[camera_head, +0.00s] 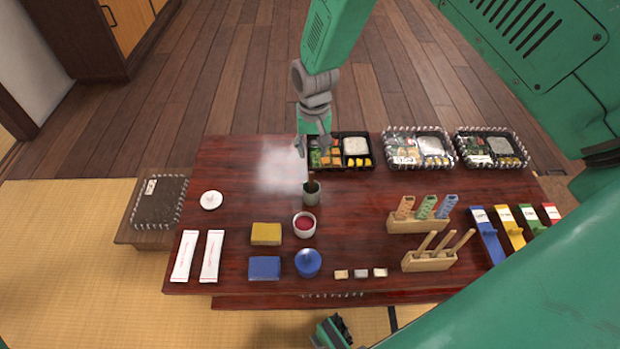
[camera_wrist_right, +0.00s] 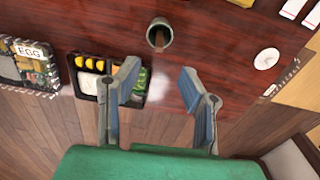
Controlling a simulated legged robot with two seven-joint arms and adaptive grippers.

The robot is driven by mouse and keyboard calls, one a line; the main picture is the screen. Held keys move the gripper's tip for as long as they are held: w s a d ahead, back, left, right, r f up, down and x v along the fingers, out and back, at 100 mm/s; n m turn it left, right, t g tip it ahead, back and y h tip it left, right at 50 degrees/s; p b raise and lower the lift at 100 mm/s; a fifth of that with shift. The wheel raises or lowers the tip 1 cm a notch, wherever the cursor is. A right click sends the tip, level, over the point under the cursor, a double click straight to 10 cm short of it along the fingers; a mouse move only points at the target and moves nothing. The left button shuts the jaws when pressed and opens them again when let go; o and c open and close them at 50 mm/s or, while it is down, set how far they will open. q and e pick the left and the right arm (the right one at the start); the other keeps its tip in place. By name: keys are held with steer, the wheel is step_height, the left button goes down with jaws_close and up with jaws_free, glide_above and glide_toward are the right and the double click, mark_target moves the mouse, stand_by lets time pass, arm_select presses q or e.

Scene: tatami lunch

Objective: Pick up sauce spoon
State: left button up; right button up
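A small grey-green cup (camera_head: 311,198) stands near the middle of the dark red table. A thin brown handle (camera_head: 313,184), probably the sauce spoon, sticks up out of it; the lower part is hidden inside. The cup (camera_wrist_right: 151,37) and the handle (camera_wrist_right: 160,40) also show in the right wrist view, ahead of the gap between the fingers. My right gripper (camera_head: 313,147) is open and empty, beyond the cup at the table's far edge. Its spread fingers also show in the wrist view (camera_wrist_right: 158,78). My left gripper is not seen.
A white bowl with red sauce (camera_head: 304,226) stands just nearer than the cup. An open lunch box (camera_head: 373,149) lies close to the right gripper's right side. Two wrapped boxes (camera_head: 419,147) (camera_head: 491,147) and wooden holders (camera_head: 417,224) (camera_head: 430,262) are further right. The table's left back is clear.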

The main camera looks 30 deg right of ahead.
steer(key=w+r, duration=0.1)
steer(key=r, duration=0.1)
steer(key=b, duration=0.3)
glide_above(311, 172)
step_height(311, 172, down, 8)
steer(key=shift+r, duration=0.2)
steer(key=shift+a+f, duration=0.2)
steer(key=shift+f, duration=0.4)
steer(key=f+b, duration=0.1)
steer(key=f, duration=0.2)
steer(key=f+b, duration=0.1)
steer(key=f, duration=0.1)
steer(key=shift+s+d+f+b, duration=0.1)
steer(key=shift+d+b, duration=0.25)
steer(key=shift+a, duration=0.1)
jaws_close()
